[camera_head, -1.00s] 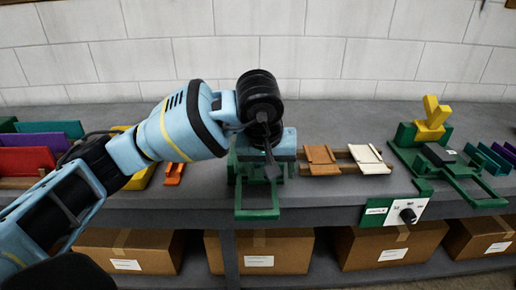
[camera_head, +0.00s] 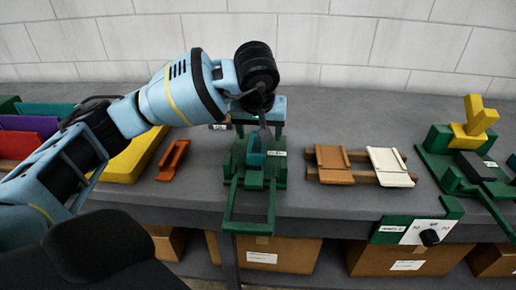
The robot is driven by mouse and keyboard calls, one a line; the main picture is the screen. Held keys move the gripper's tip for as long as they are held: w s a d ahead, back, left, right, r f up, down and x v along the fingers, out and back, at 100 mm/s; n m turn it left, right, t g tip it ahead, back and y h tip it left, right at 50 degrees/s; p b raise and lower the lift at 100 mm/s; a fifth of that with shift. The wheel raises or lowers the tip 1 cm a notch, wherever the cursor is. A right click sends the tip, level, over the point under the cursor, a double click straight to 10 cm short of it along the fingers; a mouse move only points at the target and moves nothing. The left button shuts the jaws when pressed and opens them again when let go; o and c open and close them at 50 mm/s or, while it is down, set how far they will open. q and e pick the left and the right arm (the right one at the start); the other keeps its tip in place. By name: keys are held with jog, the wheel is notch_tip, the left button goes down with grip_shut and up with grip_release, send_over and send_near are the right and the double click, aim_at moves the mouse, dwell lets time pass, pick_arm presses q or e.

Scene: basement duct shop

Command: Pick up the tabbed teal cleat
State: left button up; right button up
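A small teal piece (camera_head: 255,152), possibly the tabbed teal cleat, sits in the green fixture (camera_head: 248,211) near the middle of the bench. Its tab cannot be made out. My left arm reaches in from the left, and its dark wrist hangs over the back of this fixture. My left gripper (camera_head: 263,128) points down just above and behind the teal piece, partly hidden by the wrist. I cannot tell whether its fingers are apart or touch the piece. My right gripper is not in view.
A rack with green, purple and red panels (camera_head: 28,123) stands at left. An orange holder (camera_head: 173,160) and a yellow block lie left of the fixture. Brown (camera_head: 334,163) and cream (camera_head: 390,167) panels rest to its right. A green-and-yellow clamp (camera_head: 474,124) and a knob box (camera_head: 416,232) stand farther right.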

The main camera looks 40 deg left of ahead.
aim_at(258, 149)
pick_arm(q)
jog(key=shift+w+a+f, duration=0.1)
jog(key=shift+a+f, duration=0.15)
jog(key=shift+f, duration=0.3)
jog(key=x, duration=0.4)
jog(key=shift+a, duration=0.25)
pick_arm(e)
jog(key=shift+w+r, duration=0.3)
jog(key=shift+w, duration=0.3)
pick_arm(q)
jog(key=c, duration=1.2)
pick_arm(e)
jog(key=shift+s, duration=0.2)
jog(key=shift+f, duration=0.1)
